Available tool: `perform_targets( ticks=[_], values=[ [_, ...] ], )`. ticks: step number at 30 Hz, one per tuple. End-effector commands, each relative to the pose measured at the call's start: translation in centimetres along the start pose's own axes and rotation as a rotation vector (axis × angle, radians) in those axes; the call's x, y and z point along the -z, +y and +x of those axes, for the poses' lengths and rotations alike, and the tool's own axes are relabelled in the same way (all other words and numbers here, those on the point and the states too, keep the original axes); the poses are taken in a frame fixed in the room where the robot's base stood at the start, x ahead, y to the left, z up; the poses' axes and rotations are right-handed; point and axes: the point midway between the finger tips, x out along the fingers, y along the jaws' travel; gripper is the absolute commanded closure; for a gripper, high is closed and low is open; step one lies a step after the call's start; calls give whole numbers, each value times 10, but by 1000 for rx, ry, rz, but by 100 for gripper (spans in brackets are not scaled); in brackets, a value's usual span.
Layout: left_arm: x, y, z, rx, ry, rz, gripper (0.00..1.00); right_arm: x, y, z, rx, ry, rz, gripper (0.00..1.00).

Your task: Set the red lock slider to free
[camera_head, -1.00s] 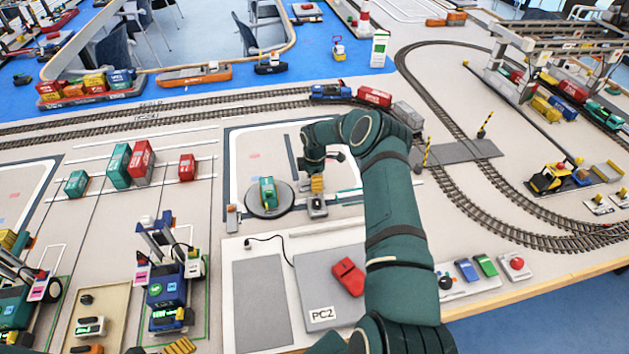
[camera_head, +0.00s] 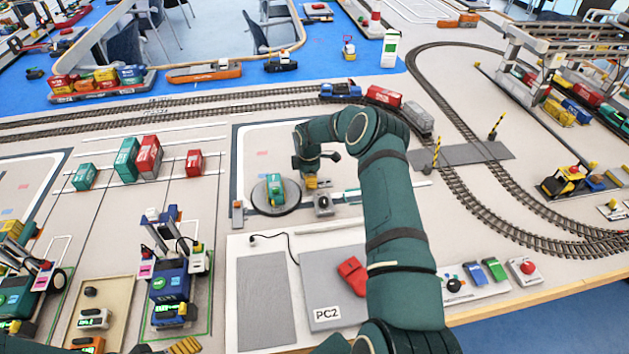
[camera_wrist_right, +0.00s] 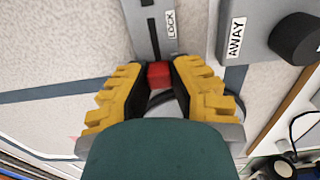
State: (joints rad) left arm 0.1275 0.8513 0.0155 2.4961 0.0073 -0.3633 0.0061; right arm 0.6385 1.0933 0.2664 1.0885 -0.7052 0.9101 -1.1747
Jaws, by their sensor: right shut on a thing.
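The red lock slider (camera_wrist_right: 159,73) shows in the right wrist view as a small red block between the yellow ridged fingers of my right gripper (camera_wrist_right: 160,80). It is at the near end of a grey plate (camera_wrist_right: 152,38), below the printed word LOCK. A FREE marking is not visible. In the head view my right gripper (camera_head: 311,183) is low at the right edge of the round turntable (camera_head: 264,203) and hides the slider. Yellow ridged fingers of my left gripper (camera_head: 184,345) show at the bottom edge; their opening is unclear.
A grey box with a black knob (camera_head: 323,201) stands close beside my right gripper; it is labelled AWAY (camera_wrist_right: 235,38) in the wrist view. A green toy vehicle (camera_head: 275,187) sits on the turntable. Track runs behind. A PC2 panel (camera_head: 326,314) lies in front.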

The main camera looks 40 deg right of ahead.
Motion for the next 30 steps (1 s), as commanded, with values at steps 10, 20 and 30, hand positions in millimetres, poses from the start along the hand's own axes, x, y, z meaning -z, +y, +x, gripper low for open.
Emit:
perform_targets(
  ticks=[10, 20, 30],
  values=[
    [0, 0, 0, 0, 1, 0, 14, 2, -1, 1, 3, 4, -2, 47],
    [0, 0, 0, 0, 1, 0, 14, 1, 0, -18, 0, 2, -2, 47],
    [0, 0, 0, 0, 1, 0, 14, 2, 0, -85, 0, 3, -2, 47]
  ],
)
